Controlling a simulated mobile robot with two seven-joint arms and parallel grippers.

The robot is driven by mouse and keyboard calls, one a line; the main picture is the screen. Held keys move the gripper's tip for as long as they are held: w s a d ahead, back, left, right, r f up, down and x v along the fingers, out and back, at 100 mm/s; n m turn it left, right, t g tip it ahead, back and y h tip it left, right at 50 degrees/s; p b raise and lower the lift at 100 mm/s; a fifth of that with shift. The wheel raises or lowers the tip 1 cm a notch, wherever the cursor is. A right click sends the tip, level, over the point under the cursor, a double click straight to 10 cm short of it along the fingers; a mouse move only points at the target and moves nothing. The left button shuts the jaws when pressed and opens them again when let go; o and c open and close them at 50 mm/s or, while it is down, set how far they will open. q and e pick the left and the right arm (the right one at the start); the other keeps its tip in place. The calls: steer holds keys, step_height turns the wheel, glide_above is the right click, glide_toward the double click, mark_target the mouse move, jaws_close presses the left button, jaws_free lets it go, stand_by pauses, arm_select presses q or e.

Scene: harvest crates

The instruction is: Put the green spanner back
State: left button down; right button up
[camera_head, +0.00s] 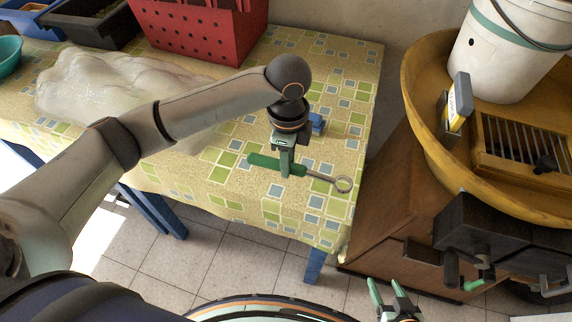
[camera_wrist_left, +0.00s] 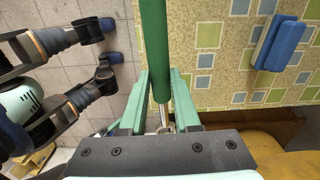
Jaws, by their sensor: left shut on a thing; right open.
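The green spanner (camera_head: 262,163) has a green handle and a metal shaft ending in a ring at the right. My left gripper (camera_head: 286,168) points down over the tiled-pattern tablecloth and is shut on the spanner at the right part of its handle. In the left wrist view the green handle (camera_wrist_left: 153,45) runs up from between the gripper's fingers (camera_wrist_left: 162,85), with a bit of metal shaft behind them. The spanner lies over the table's front right part; I cannot tell its height above the cloth. My right gripper (camera_head: 388,290) is open and empty, low at the bottom.
A blue block (camera_head: 317,124) lies on the table (camera_head: 225,190) just behind my left gripper. A red crate (camera_head: 190,35) and crumpled clear plastic (camera_head: 110,85) are further left. At right, a round yellow-brown bench (camera_head: 425,75) holds a white bucket (camera_head: 515,50), a grille and a yellow-grey block (camera_head: 457,102).

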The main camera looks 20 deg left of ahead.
arm_select(q)
steer(key=w+f, duration=0.1)
steer(key=w+a+f, duration=0.1)
steer(key=f, duration=0.1)
steer(key=w+a+f, duration=0.1)
steer(key=w+f, duration=0.1)
steer(key=shift+a+b, duration=0.2)
steer(key=shift+b, duration=0.1)
steer(key=f, duration=0.1)
steer(key=f+p, duration=0.1)
steer(key=f, duration=0.1)
steer(key=shift+w+a, duration=0.3)
steer(key=shift+w, duration=0.05)
steer(key=shift+f, duration=0.3)
steer(key=shift+s+f, duration=0.1)
steer(key=shift+f, duration=0.05)
steer(key=c, duration=0.6)
jaws_free()
